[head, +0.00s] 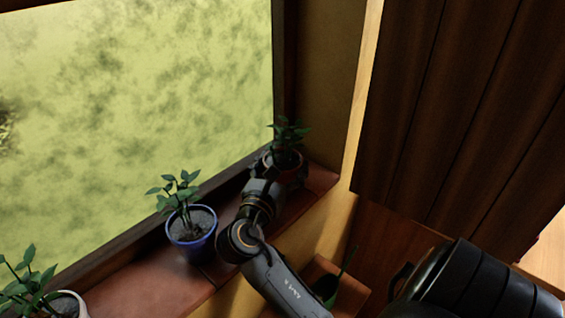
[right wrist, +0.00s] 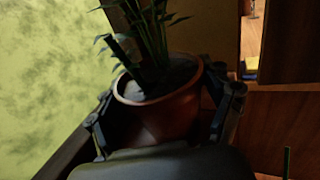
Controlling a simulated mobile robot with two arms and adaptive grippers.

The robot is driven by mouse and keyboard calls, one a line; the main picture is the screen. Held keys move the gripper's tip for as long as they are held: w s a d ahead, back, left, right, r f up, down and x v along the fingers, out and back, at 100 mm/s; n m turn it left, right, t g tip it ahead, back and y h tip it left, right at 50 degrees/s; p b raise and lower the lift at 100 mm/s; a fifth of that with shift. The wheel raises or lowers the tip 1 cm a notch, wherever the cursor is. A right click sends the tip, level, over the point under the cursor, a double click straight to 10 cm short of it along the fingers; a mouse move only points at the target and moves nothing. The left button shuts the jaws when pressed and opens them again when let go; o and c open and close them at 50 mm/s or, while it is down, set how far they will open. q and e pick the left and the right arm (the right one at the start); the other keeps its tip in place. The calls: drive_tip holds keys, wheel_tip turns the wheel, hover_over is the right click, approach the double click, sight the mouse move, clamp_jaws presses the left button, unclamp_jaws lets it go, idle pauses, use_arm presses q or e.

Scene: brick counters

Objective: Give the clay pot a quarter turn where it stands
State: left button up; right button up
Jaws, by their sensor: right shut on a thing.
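The clay pot (right wrist: 160,118) is reddish brown, with grey soil and a leafy green plant. In the head view the clay pot (head: 292,175) stands upright at the far right end of the brick sill, partly hidden by my right gripper. My right gripper (head: 272,172) reaches it from the near side. In the right wrist view the fingers of my right gripper (right wrist: 160,112) lie on the left and right sides of the pot, shut on it. The pot's underside is hidden. My left gripper is not in view.
A blue pot (head: 191,240) with a plant stands on the sill (head: 140,280) left of my right arm. A white pot (head: 72,305) with a plant is at the bottom left. The window (head: 130,90) runs behind them. Dark wooden panelling (head: 450,100) is at the right.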

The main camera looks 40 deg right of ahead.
drive_tip(key=o, duration=1.7)
drive_tip(key=shift+s+a+f, duration=0.1)
drive_tip(key=shift+a, duration=0.1)
drive_tip(key=v, duration=1.1)
drive_tip(key=shift+s+a, duration=0.2)
drive_tip(key=shift+a, duration=0.05)
